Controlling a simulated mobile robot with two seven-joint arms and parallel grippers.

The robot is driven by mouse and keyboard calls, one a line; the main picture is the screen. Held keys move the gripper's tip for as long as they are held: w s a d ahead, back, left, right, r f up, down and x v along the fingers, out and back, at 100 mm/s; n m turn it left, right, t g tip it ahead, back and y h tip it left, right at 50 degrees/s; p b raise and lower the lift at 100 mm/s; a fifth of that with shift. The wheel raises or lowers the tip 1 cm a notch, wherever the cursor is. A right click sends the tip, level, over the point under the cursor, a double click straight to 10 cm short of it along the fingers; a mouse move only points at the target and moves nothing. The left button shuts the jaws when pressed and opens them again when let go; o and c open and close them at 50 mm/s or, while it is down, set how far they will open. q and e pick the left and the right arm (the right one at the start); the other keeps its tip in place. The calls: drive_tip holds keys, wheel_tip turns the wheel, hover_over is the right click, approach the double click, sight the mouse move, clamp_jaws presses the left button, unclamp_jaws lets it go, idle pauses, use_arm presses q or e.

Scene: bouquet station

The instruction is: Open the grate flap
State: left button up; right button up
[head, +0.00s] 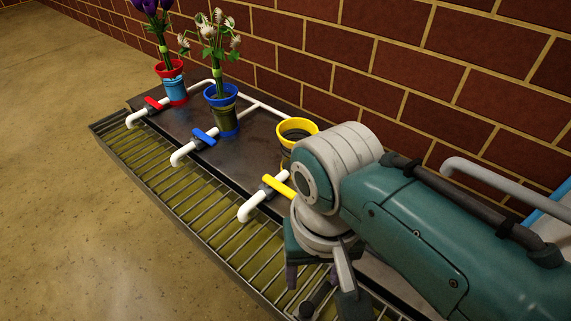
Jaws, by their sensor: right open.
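A metal grate (213,222) of parallel bars runs along the front of the dark station platform, over a yellowish trough. Its bars look flat in the trough along the visible stretch. I cannot make out a separate flap; the part of the grate at the lower right is partly hidden by my right arm. My right gripper (318,293) is over that near end of the grate, pointing down, with its fingers apart. I cannot tell whether it touches the bars. My left gripper is not in view.
Pots with red (173,84), blue (222,112) and yellow (297,130) rims stand on the platform; the first two hold flowers. White pipes with red (154,104), blue (204,137) and yellow (279,187) valve handles overhang the grate. A brick wall (300,55) stands behind. Floor at left is clear.

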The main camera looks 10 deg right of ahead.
sight(307, 308)
drive_tip(key=f+b, duration=0.1)
drive_tip(key=f, duration=0.1)
drive_tip(key=s+f+b, duration=0.1)
drive_tip(key=shift+s+a+f+b, duration=0.1)
drive_tip(key=shift+a+f+b, duration=0.1)
drive_tip(key=shift+a+b, duration=0.2)
drive_tip(key=f+b, duration=0.6)
drive_tip(key=shift+w+d+f, duration=0.15)
drive_tip(key=shift+w+f, duration=0.05)
drive_tip(key=shift+f, duration=0.05)
drive_tip(key=shift+s+f+b, duration=0.1)
drive_tip(key=shift+f+b, duration=0.15)
drive_tip(key=shift+b, duration=0.15)
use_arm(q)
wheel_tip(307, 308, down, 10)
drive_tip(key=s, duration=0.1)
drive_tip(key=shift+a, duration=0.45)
use_arm(e)
drive_tip(key=shift+r, duration=0.1)
drive_tip(key=shift+c, duration=0.3)
